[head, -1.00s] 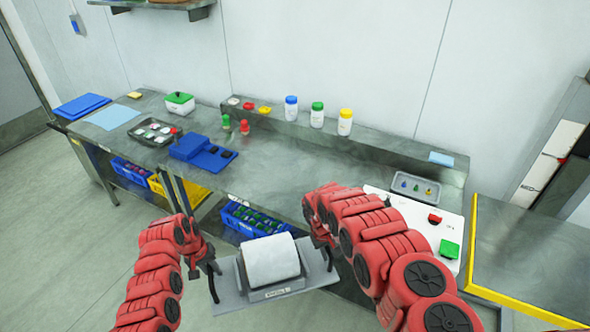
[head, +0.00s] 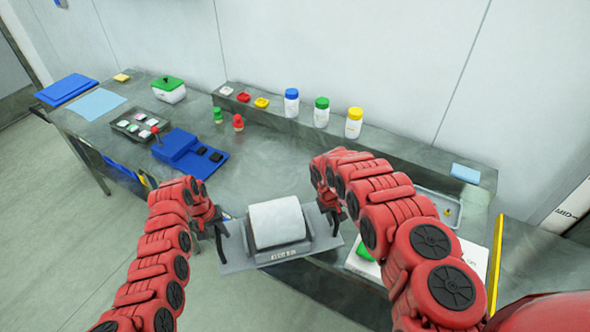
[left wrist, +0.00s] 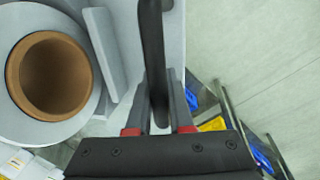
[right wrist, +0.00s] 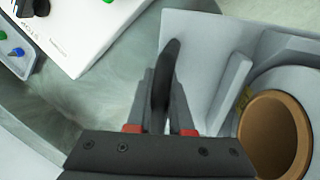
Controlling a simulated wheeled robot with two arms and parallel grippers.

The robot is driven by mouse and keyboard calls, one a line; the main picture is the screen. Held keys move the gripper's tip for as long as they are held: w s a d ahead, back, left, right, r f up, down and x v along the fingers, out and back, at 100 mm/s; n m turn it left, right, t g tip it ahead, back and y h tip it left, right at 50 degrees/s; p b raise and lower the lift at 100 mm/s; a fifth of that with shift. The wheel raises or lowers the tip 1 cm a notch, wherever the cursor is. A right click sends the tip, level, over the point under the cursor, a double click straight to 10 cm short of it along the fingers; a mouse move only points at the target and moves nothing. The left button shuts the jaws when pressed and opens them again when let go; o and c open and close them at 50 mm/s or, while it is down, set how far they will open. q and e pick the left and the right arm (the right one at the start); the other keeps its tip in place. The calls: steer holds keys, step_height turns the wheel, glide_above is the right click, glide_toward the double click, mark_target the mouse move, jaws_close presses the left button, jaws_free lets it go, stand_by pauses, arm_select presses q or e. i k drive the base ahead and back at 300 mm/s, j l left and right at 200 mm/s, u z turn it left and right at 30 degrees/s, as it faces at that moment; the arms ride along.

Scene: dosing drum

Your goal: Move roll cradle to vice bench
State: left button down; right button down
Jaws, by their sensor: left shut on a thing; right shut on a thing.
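The roll cradle (head: 330,241) is a grey tray with a white roll (head: 277,222) lying in it. My left gripper (head: 219,233) is shut on the cradle's left handle, and my right gripper (head: 331,208) is shut on its right handle. The cradle hangs between them at the front edge of the grey metal bench (head: 280,155), looking about level. In the left wrist view a dark handle (left wrist: 153,60) stands between the fingers, beside the roll's brown core (left wrist: 48,74). The right wrist view shows the other handle (right wrist: 165,75) and core end (right wrist: 270,135).
A blue stepped block (head: 185,150), a grey tray of small parts (head: 135,124) and small green and red bottles (head: 238,122) stand on the bench. Several capped jars (head: 321,113) line the rear ledge. The bench middle is clear. A yellow-edged surface (head: 495,260) is at right.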

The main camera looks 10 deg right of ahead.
mark_target(293, 182)
steer(key=i+l, duration=0.2)
steer(key=i, duration=0.25)
steer(key=i+l, duration=0.25)
steer(key=i, duration=0.2)
